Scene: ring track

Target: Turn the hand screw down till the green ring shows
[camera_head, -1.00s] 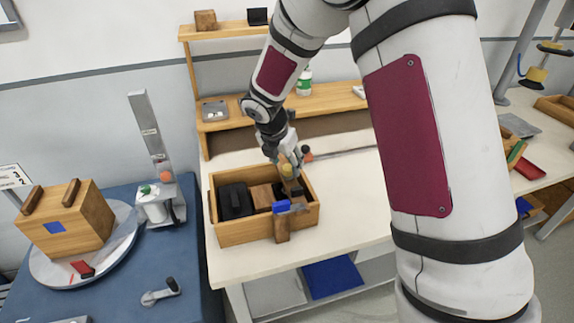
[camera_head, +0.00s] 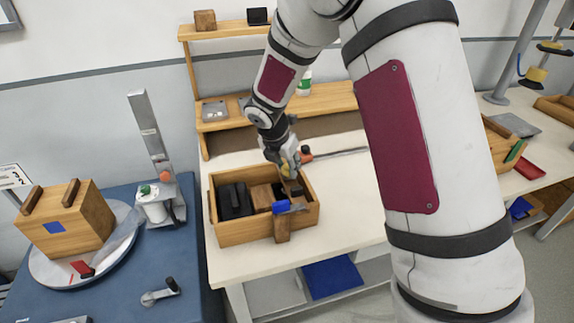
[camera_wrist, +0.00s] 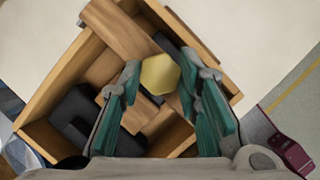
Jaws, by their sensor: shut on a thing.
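The hand screw has a yellow six-sided knob (camera_wrist: 160,75), seen from above in the wrist view. It stands at the right part of an open wooden box (camera_head: 243,234), beside a wooden bar (camera_wrist: 118,30). My gripper (camera_head: 288,170) reaches down over the box from above. In the wrist view, its two teal-padded fingers (camera_wrist: 159,84) are on either side of the knob, shut on it. The screw's shaft is hidden below the knob, and I see no green ring on it. In the head view the hand mostly covers the knob.
The box also holds a black block (camera_head: 235,202) and a wooden block (camera_head: 263,196). A blue piece (camera_head: 281,207) is at its front wall. An orange-red knob (camera_head: 306,154) lies behind the box. The white tabletop (camera_head: 350,225) right of the box is clear.

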